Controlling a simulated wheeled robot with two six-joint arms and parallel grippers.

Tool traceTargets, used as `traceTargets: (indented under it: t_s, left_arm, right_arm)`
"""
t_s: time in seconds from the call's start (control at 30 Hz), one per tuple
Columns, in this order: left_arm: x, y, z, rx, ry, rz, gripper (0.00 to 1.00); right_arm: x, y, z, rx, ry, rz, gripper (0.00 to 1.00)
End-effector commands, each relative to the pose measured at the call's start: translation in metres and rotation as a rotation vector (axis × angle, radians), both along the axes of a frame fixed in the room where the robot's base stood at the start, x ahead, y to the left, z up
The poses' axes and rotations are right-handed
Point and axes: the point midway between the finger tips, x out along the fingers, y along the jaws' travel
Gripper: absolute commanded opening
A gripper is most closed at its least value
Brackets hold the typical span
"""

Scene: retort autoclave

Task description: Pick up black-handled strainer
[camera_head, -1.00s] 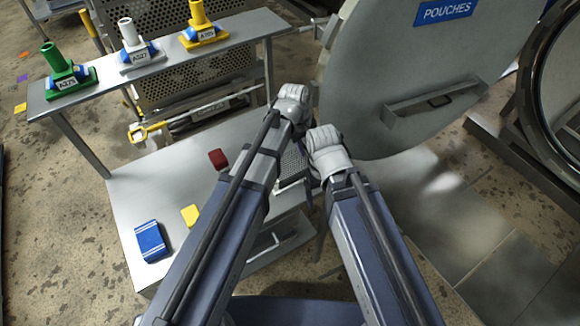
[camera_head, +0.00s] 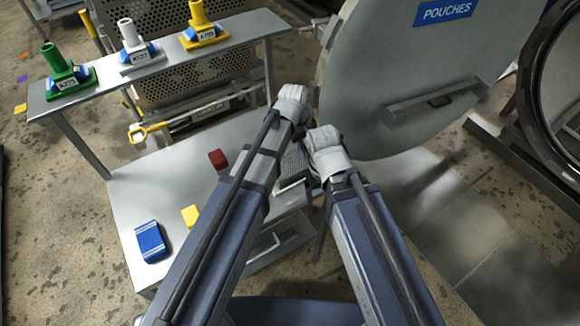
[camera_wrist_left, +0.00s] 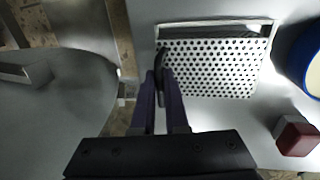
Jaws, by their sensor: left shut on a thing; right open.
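In the left wrist view, the two dark fingers of my left gripper (camera_wrist_left: 163,98) are closed on a black upright handle (camera_wrist_left: 160,66) at the left edge of a perforated metal plate (camera_wrist_left: 215,68). I take this to be the strainer; how handle and plate join is hidden. In the head view, a small part of the perforated plate (camera_head: 294,160) shows between my arms, low over or on the bench. My left gripper (camera_head: 292,105) is the higher one, its fingertips hidden by its own wrist. My right gripper (camera_head: 326,150) is close beside it, open, its fingers mostly hidden.
On the metal bench (camera_head: 150,200) are a red block (camera_head: 218,159), a yellow piece (camera_head: 190,216) and a blue box (camera_head: 151,242). A shelf holds green (camera_head: 67,75), white (camera_head: 136,48) and yellow (camera_head: 200,28) labelled items. The large round door (camera_head: 420,70) stands close to the right.

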Motion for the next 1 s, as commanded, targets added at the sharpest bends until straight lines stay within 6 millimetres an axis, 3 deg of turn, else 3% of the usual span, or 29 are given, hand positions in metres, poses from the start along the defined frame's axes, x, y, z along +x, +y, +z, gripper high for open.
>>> traceTargets:
  t_s: [0.67, 1.0]
  left_arm:
    - [0.000, 0.000, 0.002, 0.001, 0.001, 0.000, 0.00]
    - [0.000, 0.000, 0.034, 0.000, 0.000, 0.000, 0.00]
  right_arm:
    - [0.000, 0.000, 0.002, 0.000, 0.000, 0.000, 0.87]
    - [0.000, 0.000, 0.034, 0.000, 0.000, 0.000, 0.87]
